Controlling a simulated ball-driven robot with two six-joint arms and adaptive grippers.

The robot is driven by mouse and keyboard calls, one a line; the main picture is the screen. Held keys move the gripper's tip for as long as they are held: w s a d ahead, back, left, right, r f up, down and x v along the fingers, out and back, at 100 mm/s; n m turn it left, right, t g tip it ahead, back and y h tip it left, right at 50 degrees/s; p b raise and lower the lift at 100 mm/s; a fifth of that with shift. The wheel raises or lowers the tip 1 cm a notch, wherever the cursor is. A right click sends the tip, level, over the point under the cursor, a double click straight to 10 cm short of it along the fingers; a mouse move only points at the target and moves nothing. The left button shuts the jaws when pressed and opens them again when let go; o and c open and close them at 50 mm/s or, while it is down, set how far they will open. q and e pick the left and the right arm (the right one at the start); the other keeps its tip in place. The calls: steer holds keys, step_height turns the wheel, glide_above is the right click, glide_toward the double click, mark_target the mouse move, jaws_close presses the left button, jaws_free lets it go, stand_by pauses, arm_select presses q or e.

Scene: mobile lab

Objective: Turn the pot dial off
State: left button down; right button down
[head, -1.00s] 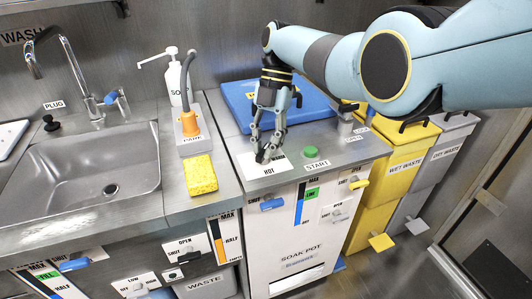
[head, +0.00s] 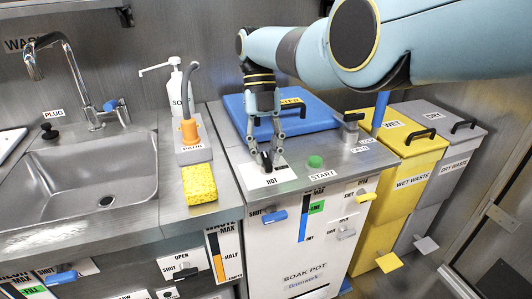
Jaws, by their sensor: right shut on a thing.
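The pot dial (head: 267,165) is a small dark knob on a white plate (head: 284,173) marked HOT, on top of the soak pot cabinet (head: 292,248). My right gripper (head: 267,156) points down over the plate in the head view, its fingers shut on the dial. The fingers hide most of the dial, and its pointing direction is hard to read. My left gripper is not in view.
A blue lid (head: 317,122) lies behind the dial, and a green START button (head: 315,161) is to its right. A yellow sponge (head: 199,184) and soap bottle (head: 177,90) are left, beside the sink (head: 88,165). Yellow (head: 410,145) and grey bins stand right.

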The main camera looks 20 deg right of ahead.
steer(key=shift+f, duration=0.1)
stand_by(0.3)
steer(key=c, duration=1.3)
jaws_free()
